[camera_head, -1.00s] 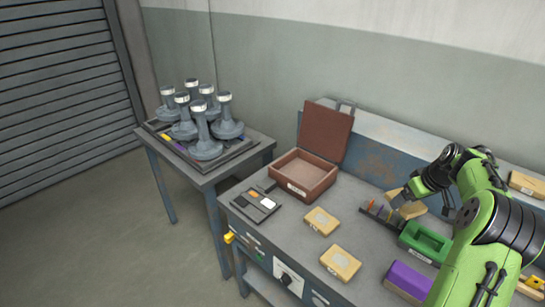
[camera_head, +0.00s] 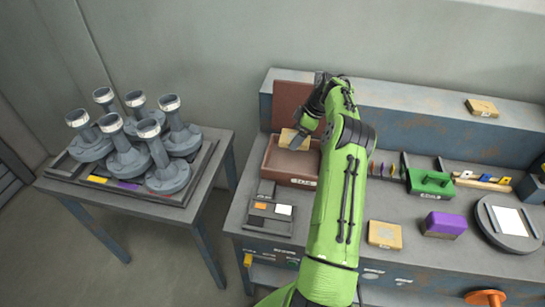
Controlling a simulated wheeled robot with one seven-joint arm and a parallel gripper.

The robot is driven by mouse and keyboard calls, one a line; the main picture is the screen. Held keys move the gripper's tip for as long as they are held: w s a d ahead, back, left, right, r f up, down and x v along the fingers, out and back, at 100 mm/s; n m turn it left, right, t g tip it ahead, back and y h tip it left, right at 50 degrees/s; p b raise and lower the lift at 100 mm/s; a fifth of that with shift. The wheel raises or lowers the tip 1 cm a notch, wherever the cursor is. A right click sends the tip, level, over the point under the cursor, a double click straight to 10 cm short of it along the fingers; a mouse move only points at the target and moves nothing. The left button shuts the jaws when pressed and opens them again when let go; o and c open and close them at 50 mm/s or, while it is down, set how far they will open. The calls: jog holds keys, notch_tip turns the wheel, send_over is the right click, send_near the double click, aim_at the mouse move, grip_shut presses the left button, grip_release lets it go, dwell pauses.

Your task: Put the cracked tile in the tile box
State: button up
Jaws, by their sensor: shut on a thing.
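The tile box is an open brown box (camera_head: 287,182) with a raised lid (camera_head: 288,105) and a pale label on its front, at the left end of the workbench. My gripper (camera_head: 301,138) is shut on a tan tile (camera_head: 291,140) and holds it tilted over the box opening, near the lid side. I cannot make out a crack on the held tile. A similar tan tile (camera_head: 384,234) lies on the bench right of my arm, and another (camera_head: 482,107) lies on the raised back ledge. My arm hides part of the bench and the box's right side.
A dark device (camera_head: 268,215) with orange and white patches sits in front of the box. A green holder (camera_head: 430,182), a purple block (camera_head: 444,224) and a round plate (camera_head: 508,224) stand to the right. Several grey funnel-shaped parts fill a tray on the left table (camera_head: 205,192).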

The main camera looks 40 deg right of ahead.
aim_at(292, 162)
notch_tip(292, 162, down, 10)
jog(key=shift+s+d+r+b, duration=0.1)
jog(key=shift+s+d+b, duration=0.05)
jog(key=shift+b, duration=0.45)
jog(key=o, duration=1.2)
jog(key=shift+f, duration=0.25)
